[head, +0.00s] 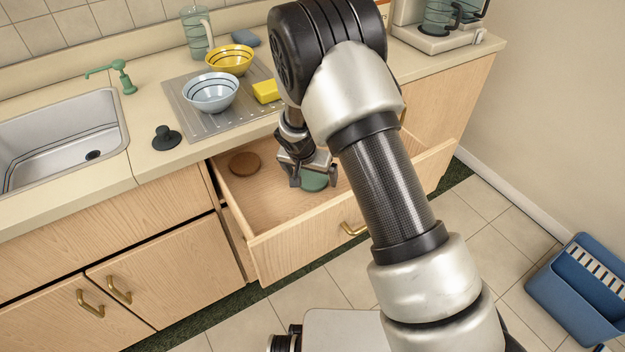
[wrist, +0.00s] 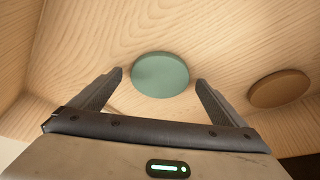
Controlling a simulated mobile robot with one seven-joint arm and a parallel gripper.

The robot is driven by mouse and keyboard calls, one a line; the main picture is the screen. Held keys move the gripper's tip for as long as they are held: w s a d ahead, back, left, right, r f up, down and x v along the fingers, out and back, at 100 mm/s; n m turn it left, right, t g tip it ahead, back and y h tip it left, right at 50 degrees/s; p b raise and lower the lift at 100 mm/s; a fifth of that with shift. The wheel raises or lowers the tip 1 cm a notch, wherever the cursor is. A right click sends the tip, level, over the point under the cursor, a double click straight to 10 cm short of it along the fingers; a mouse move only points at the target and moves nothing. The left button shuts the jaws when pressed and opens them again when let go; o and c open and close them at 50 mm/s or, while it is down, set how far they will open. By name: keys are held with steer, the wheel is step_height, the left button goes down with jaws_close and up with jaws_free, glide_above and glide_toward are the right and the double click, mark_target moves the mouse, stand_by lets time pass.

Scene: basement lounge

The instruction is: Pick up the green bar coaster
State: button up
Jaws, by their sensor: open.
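The green bar coaster (head: 314,181) is a round flat disc lying on the floor of an open wooden drawer (head: 262,240). In the wrist view the coaster (wrist: 160,75) lies just ahead of and between my two fingers. My gripper (head: 313,182) points down into the drawer. In the wrist view my gripper (wrist: 160,78) has its fingers spread wide, one to each side of the coaster, with nothing held. I cannot tell how high the fingertips are above the drawer floor. Part of the coaster is hidden behind my gripper in the head view.
A brown coaster (head: 244,164) lies in the same drawer, and it also shows in the wrist view (wrist: 280,89). The drawer walls surround both. On the counter are a blue bowl (head: 210,92), a yellow bowl (head: 230,59), a yellow sponge (head: 266,91) and a black stopper (head: 166,138).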

steer(key=shift+c, duration=0.2)
steer(key=c, duration=1.1)
steer(key=shift+r, duration=0.1)
